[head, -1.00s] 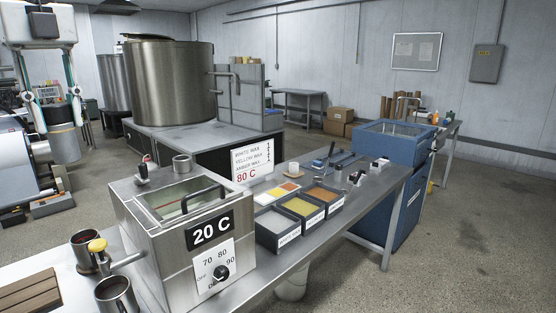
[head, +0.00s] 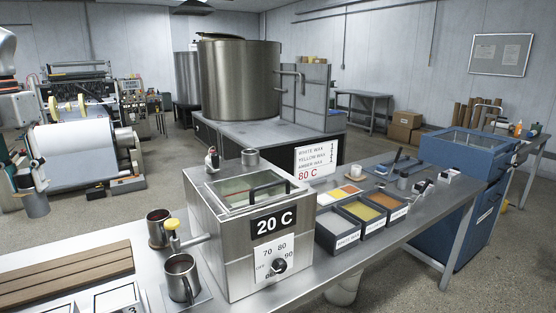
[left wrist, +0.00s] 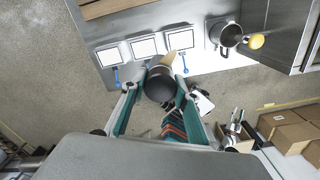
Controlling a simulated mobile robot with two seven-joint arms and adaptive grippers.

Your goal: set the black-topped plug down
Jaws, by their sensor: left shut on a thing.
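The plug's underside is hidden. My right gripper is not in view.
White framed panels (head: 117,299) lie along the bench's near edge, beside brown slats (head: 65,275). Two metal mugs (head: 181,280) (head: 157,229) stand by the yellow-knobbed tap (head: 172,225) of the heated tank (head: 230,252). Wax trays (head: 337,232) stand to its right.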

